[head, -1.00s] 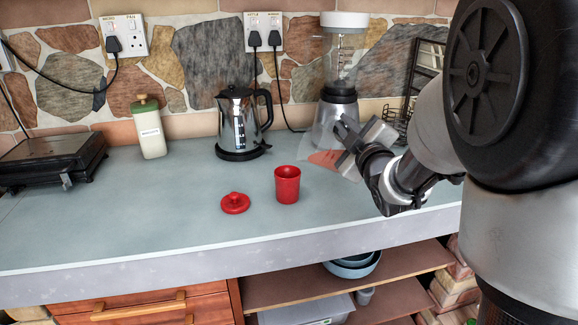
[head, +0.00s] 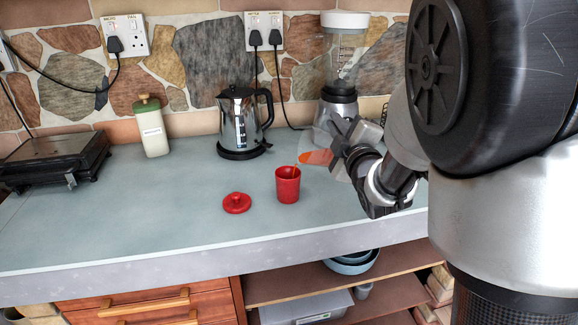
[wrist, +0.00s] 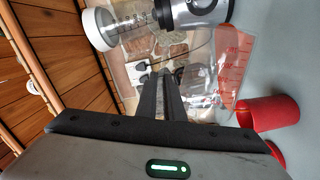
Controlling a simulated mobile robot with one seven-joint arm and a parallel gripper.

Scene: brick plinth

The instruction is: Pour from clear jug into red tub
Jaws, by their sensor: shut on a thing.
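The clear jug (head: 325,170) is see-through, with orange contents low in it. My gripper (head: 345,138) is shut on it and holds it right of the tub. In the wrist view the jug (wrist: 208,98) spreads beyond my gripper's fingers (wrist: 168,82), with the orange contents on its right side. The red tub (head: 287,185) stands upright and open on the counter; it shows in the wrist view (wrist: 268,112) close to the jug.
A red lid (head: 237,203) lies left of the tub. A kettle (head: 240,125) and a blender (head: 341,70) stand behind, by the stone wall. A green-topped bottle (head: 152,127) and a dark appliance (head: 55,160) are at the left. The front-left counter (head: 130,215) is clear.

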